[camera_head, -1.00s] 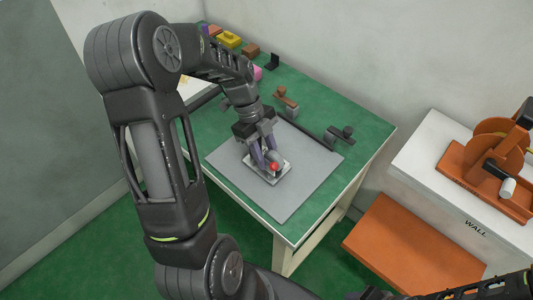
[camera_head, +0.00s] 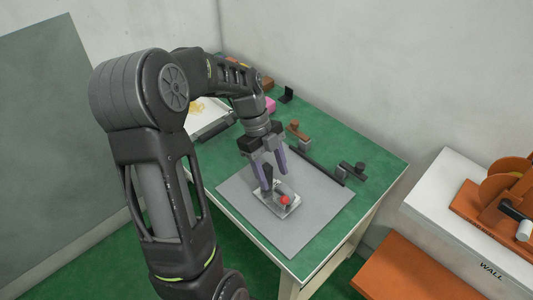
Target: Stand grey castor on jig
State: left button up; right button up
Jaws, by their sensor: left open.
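A pale metal jig plate (camera_head: 268,207) lies on the grey mat on the green table. A small grey rounded piece, which looks like the grey castor (camera_head: 281,188), is at the plate, beside a red ball (camera_head: 285,200). The castor is small and partly hidden, so I cannot tell its exact seating. My left gripper (camera_head: 276,180), with purple-grey fingers, is open just above and behind the castor, its fingers apart. A dark part shows at its left fingertip. My right gripper is not in view.
The grey mat (camera_head: 310,220) is clear around the plate. A white cabinet with an orange machine (camera_head: 495,205) stands at right.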

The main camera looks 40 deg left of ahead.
pick_arm(q)
jog(key=v, duration=0.6)
jog(key=shift+a+r, duration=0.15)
jog(key=shift+r, duration=0.25)
